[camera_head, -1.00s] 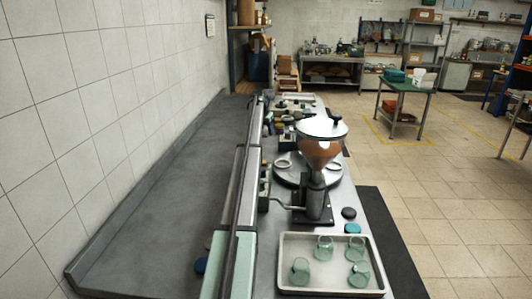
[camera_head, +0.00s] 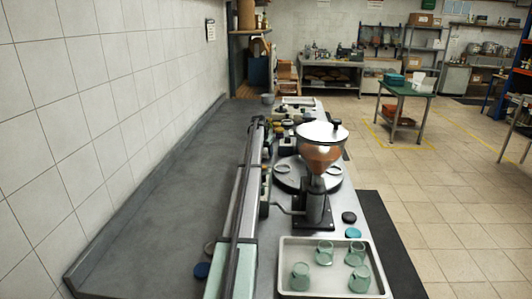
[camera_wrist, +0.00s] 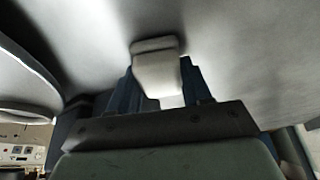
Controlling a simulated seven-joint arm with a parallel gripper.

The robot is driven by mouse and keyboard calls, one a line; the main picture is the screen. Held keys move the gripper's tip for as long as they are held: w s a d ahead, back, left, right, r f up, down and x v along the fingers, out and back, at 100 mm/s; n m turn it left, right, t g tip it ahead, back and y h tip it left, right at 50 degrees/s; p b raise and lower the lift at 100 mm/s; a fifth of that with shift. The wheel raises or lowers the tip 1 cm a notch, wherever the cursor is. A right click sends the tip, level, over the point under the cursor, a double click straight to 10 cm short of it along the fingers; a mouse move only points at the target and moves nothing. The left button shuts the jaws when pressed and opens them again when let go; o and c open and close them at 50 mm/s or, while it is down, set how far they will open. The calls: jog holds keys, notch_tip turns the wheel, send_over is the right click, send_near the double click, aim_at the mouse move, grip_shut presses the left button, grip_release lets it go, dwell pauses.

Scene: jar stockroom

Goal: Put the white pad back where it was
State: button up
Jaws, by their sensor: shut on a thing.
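The white pad (camera_wrist: 157,72) is a pale block with rounded edges in the middle of the wrist view. My gripper (camera_wrist: 160,85) is shut on it, with one dark blue finger on each side. A dim grey surface fills the view behind the pad; I cannot tell how far off it is. I cannot make out my gripper or the pad in the head view, and no empty place for the pad can be told there.
A hopper machine (camera_head: 318,150) stands on the bench beside a round plate (camera_head: 290,178). A white tray (camera_head: 285,268) holds several green glass jars. A long rail (camera_head: 240,200) runs along the bench. The grey counter (camera_head: 150,200) by the wall is mostly clear.

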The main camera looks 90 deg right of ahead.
jog(key=shift+f, duration=0.15)
jog(key=o, duration=1)
jog(key=v, duration=1.2)
jog(key=shift+w, duration=0.1)
jog(key=x, duration=1.1)
jog(key=shift+d+f, duration=0.2)
jog(key=shift+f, duration=0.05)
jog(key=shift+r, duration=0.95)
jog(key=shift+f, duration=0.1)
